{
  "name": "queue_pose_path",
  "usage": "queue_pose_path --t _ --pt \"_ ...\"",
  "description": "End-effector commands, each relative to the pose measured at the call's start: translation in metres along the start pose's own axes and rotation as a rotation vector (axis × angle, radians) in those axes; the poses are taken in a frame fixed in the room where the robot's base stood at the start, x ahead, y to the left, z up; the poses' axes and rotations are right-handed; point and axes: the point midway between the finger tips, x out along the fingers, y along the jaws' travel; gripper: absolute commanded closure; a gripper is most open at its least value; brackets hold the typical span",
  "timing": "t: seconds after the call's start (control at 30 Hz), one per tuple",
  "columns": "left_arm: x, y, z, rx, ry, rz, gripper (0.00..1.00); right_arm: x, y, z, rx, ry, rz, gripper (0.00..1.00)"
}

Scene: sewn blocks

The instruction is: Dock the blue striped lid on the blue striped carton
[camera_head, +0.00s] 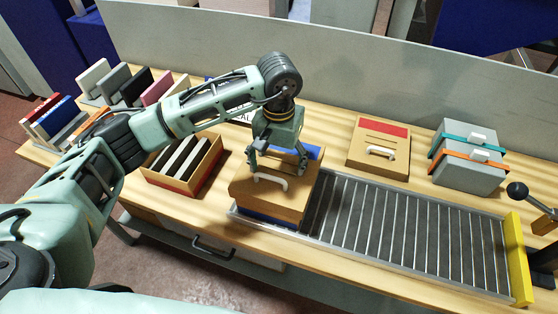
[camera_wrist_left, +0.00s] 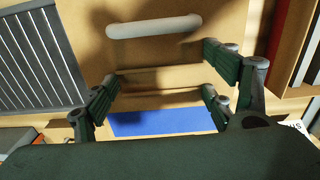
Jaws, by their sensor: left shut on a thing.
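The blue striped lid (camera_head: 247,183) is a tan board with a white handle and a blue stripe at its far edge. It lies over the blue striped carton (camera_head: 262,216), whose blue band shows low on its front. Whether the lid is fully seated or slightly raised, I cannot tell. My left gripper (camera_head: 276,163) points down at the lid, behind the handle, and is shut on the lid. In the left wrist view the fingers (camera_wrist_left: 160,92) straddle a ridge on the lid (camera_wrist_left: 160,55), between handle and blue stripe. The carton's inside is hidden. My right gripper is not in view.
The carton stands at the left end of a roller conveyor (camera_head: 400,228) with a yellow end plate (camera_head: 520,260). An open red-banded carton (camera_head: 205,174) stands left. A red-striped lid (camera_head: 366,155) and grey boxes (camera_head: 462,180) are at right. Books (camera_head: 55,115) stand far left.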

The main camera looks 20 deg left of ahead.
Motion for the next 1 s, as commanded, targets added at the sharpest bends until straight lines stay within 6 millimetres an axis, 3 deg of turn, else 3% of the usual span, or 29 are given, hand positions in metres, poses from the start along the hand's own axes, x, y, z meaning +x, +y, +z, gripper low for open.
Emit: queue_pose_path --t 0.03,0.07,0.23,0.63,0.8,0.87,1.0 --pt "0.002 0.000 0.000 0.000 0.001 0.000 0.64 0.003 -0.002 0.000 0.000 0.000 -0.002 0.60" --pt "0.001 0.000 0.000 0.000 0.001 0.000 0.20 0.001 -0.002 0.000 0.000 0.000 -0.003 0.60" --pt "0.000 0.000 0.000 0.000 0.000 0.000 0.06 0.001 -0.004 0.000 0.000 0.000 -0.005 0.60" --pt "-0.002 0.000 0.000 0.000 0.000 0.000 0.04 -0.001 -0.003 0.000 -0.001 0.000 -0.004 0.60" --pt "-0.014 0.001 0.000 0.000 0.000 0.001 0.04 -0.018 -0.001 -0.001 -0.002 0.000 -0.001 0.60" --pt "-0.018 0.001 -0.002 0.000 0.008 0.002 0.04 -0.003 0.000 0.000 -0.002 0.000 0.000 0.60" --pt "-0.050 0.000 -0.002 0.001 0.009 0.001 0.04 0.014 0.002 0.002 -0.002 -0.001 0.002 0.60"
